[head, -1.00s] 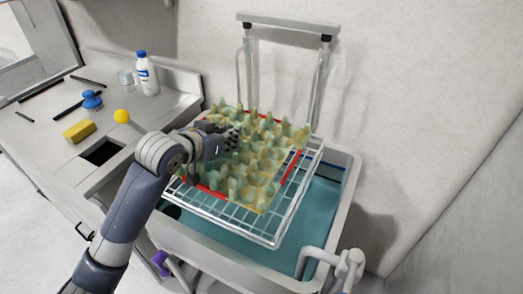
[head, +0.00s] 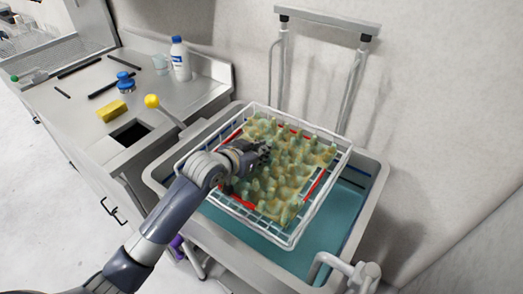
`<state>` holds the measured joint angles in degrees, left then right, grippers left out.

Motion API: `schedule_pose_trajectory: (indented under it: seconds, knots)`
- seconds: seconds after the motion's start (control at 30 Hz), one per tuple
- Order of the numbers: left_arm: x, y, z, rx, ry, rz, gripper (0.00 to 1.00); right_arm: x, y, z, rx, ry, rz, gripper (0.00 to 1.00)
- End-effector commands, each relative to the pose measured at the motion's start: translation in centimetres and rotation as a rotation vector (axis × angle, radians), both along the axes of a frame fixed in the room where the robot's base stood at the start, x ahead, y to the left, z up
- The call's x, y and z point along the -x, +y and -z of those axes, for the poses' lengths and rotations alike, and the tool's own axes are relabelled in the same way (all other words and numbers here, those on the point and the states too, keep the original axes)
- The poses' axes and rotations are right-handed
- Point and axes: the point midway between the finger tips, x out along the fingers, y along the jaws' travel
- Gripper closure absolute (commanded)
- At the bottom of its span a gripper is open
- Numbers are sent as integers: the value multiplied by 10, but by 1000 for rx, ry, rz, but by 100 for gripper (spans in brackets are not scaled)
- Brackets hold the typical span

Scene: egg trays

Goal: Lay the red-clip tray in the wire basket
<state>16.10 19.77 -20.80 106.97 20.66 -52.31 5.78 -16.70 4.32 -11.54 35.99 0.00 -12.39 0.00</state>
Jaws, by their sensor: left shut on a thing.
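The red-clip tray (head: 283,177) is a yellow-green, bumpy egg tray with red clips along its edges. It lies inside the wire basket (head: 289,247), low between the white wire walls and roughly level. My left gripper (head: 260,152) is over the tray's left part and shut on it. The fingertips are partly lost among the tray's bumps. Whether the tray's underside touches the basket floor all over is hidden. My right gripper is not in view.
The basket sits over a sink basin with teal water (head: 325,220). A grey metal frame (head: 328,22) stands behind it. A faucet (head: 345,272) is at the front right. A yellow sponge (head: 111,111), blue brush (head: 126,85) and bottle (head: 180,60) stand on the left counter.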

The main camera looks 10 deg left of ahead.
Motion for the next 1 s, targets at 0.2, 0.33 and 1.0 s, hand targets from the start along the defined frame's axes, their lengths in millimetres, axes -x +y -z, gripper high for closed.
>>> schedule_pose_trajectory:
  seconds: [0.2,0.33,1.0]
  knots:
    - [0,0,2,-2,0,1,100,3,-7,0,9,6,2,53]
    - [0,0,3,-2,1,1,68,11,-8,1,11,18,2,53]
    - [41,18,-21,-4,-3,0,68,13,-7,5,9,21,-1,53]
